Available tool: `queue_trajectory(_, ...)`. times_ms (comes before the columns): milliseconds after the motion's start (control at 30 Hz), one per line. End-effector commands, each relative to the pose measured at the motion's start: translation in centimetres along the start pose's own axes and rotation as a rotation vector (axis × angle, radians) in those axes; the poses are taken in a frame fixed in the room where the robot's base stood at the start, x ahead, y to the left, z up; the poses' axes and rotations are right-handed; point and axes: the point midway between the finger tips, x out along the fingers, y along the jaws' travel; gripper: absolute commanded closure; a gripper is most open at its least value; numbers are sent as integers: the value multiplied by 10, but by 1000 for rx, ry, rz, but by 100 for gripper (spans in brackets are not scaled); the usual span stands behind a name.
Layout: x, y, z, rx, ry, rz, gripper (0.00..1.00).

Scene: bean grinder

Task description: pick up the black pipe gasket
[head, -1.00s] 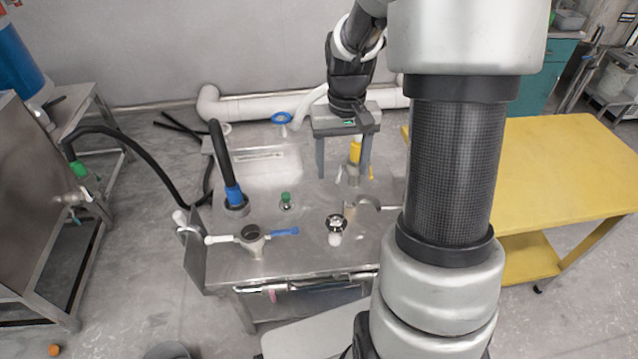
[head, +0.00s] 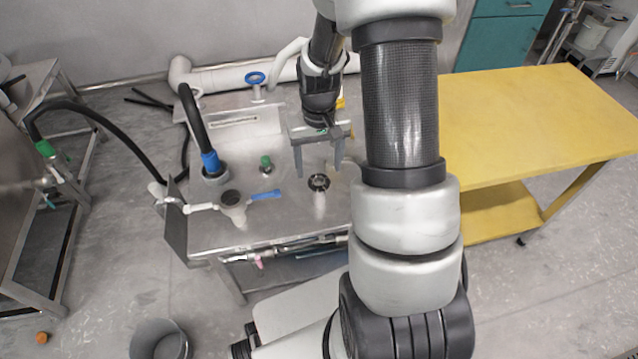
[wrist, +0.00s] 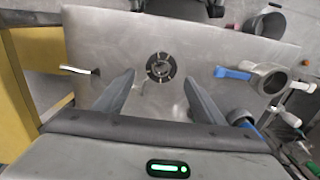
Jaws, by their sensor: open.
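A black notched ring (head: 319,182), which looks like the pipe gasket, sits around a short metal fitting on the steel worktop (head: 215,232). In the wrist view the ring (wrist: 160,67) appears near the middle, slightly beyond the fingertips. My gripper (head: 319,171) points down over the worktop with its two grey fingers apart and nothing between them. In the wrist view my gripper (wrist: 158,77) has one fingertip to each side of the ring, apart from it. The exact height of the fingertips above the ring is hard to tell.
A portafilter-like part with a blue handle (head: 264,195), a green-topped knob (head: 266,161) and a black hose with a blue collar (head: 210,160) stand left of the ring. A yellow table (head: 540,120) is at right. A grey bucket (head: 160,341) stands on the floor.

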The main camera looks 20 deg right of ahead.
Motion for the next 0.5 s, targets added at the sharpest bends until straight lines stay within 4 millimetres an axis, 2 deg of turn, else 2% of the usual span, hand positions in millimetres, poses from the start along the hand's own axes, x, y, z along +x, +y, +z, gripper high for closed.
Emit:
queue_trajectory(33,13,-2,1,-1,-5,0,36)
queue_trajectory(167,29,-2,1,1,-4,0,36)
queue_trajectory(500,30,-1,0,1,-1,0,36)
